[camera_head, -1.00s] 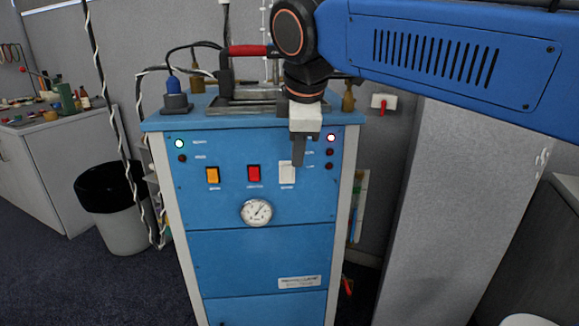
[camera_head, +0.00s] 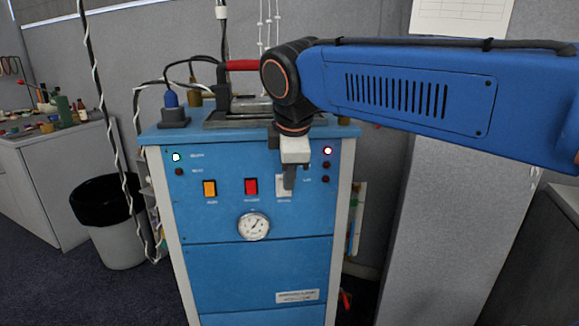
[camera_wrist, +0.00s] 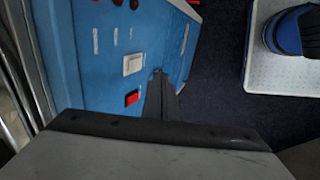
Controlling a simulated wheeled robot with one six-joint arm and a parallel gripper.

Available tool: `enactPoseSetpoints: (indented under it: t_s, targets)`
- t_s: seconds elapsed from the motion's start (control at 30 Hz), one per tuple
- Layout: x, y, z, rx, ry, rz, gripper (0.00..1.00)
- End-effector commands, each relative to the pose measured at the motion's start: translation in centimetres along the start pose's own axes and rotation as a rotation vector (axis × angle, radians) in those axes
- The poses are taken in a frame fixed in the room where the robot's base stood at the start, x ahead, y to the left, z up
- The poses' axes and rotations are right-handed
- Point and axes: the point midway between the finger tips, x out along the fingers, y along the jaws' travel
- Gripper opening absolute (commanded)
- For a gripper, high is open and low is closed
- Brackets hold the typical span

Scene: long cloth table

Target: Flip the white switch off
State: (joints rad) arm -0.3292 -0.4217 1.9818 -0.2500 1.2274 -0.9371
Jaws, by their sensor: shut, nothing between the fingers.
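The white switch (camera_head: 280,188) is on the front of the blue cabinet (camera_head: 205,245), the rightmost in a row with a red switch (camera_head: 251,186) and an orange one (camera_head: 209,188). My gripper (camera_head: 289,184) is shut and empty, pointing down in front of the panel, and its tip hides part of the white switch in the head view. In the wrist view the white switch (camera_wrist: 132,64) shows beside the fingertips (camera_wrist: 158,76), with a small gap in the picture. I cannot tell whether they touch or which way the switch is tipped.
A round gauge (camera_head: 253,226) sits below the switches. A black-lined bin (camera_head: 118,245) stands left of the cabinet. A grey partition (camera_head: 440,210) stands at right.

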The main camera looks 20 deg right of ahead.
Motion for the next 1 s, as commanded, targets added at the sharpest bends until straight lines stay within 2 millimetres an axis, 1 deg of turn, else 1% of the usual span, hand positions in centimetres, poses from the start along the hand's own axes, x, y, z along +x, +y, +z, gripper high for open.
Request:
enactPoseSetpoints:
  t_s: [0.03,0.23,0.3,0.4,0.53,0.7,1.0]
  targets:
    - [1.0,0.0,0.0,0.0,-0.002,-0.002,0.0]
    - [4.5,0.0,0.0,0.0,-0.002,-0.003,0.0]
    - [4.7,1.2,0.0,0.003,-0.001,-0.001,0.0]
    - [5.0,2.4,0.0,0.002,0.0,0.0,0.0]
    - [5.3,3.3,0.0,0.002,-0.001,-0.001,0.0]
    - [5.4,3.8,0.0,-0.001,0.0,0.0,0.0]
    - [5.4,3.9,0.0,0.0,0.0,0.0,0.0]
